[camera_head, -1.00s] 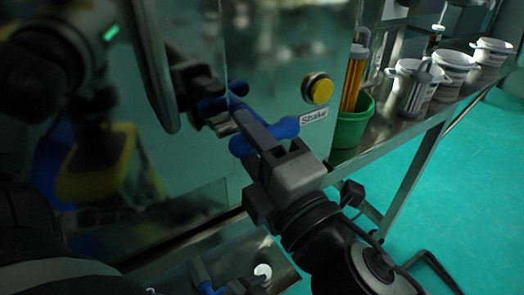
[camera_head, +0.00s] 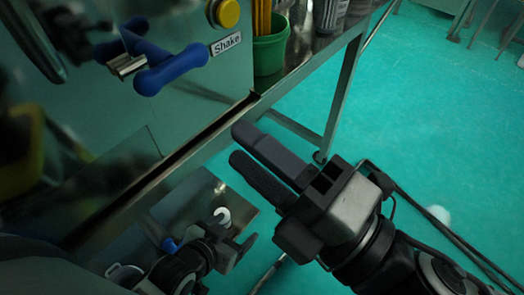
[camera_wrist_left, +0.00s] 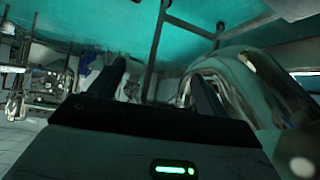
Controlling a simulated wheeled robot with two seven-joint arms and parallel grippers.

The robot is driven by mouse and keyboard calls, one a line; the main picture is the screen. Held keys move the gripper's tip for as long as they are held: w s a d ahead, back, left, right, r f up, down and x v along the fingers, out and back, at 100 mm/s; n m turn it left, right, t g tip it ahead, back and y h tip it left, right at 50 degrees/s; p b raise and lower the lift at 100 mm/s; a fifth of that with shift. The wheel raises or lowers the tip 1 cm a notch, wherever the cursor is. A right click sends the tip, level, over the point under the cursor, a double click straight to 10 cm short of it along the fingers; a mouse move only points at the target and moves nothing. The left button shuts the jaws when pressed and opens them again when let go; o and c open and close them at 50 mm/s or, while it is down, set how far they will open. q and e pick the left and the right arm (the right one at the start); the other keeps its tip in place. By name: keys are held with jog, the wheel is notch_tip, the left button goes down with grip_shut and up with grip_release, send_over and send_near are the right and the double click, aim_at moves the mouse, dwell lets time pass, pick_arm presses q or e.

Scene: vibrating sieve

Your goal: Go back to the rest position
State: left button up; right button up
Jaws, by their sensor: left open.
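My right gripper (camera_head: 240,147) reaches in from the lower right in the head view. Its two dark fingers lie side by side with a gap between them, empty. It is in front of the machine's lower edge, apart from the blue-handled clamp (camera_head: 178,70) on the machine's front. My left gripper (camera_head: 238,233) is the lower one, small and dark near the bottom. Its fingers are spread wide in the left wrist view (camera_wrist_left: 155,80), with nothing between them.
The machine (camera_head: 200,95) has a yellow button (camera_head: 228,13) above a "Shake" label (camera_head: 226,43). A green cup (camera_head: 270,52) stands on the metal table (camera_head: 318,48) to its right. Table legs and dark cables cross the right side. The teal floor (camera_head: 440,110) is largely open.

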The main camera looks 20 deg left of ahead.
jog(key=shift+s+d+f, duration=0.15)
jog(key=shift+s+d, duration=0.1)
jog(key=shift+d, duration=0.2)
dwell(0.3)
jog(key=w+d+f+m+t+h, duration=0.35)
jog(key=w+f+m+h, duration=0.2)
jog(key=f+m, duration=0.4)
jog(key=w+d+f+m+t+h, duration=0.2)
jog(key=w+d+f+m+h, duration=0.3)
jog(key=w+f+m, duration=0.35)
jog(key=s+d+f+m+g+h, duration=0.1)
jog(key=s+d+f+m, duration=0.3)
jog(key=f, duration=0.5)
jog(key=s+d+f+m+g+h, duration=0.2)
jog(key=s+d+f+m+h, duration=0.2)
jog(key=d+f+m, duration=0.3)
notch_tip(320, 180, down, 2)
jog(key=s+d, duration=0.1)
jog(key=d, duration=0.1)
jog(key=shift+s+d+f+h, duration=0.15)
jog(key=shift+d+f+h, duration=0.1)
jog(key=shift+d+h, duration=0.1)
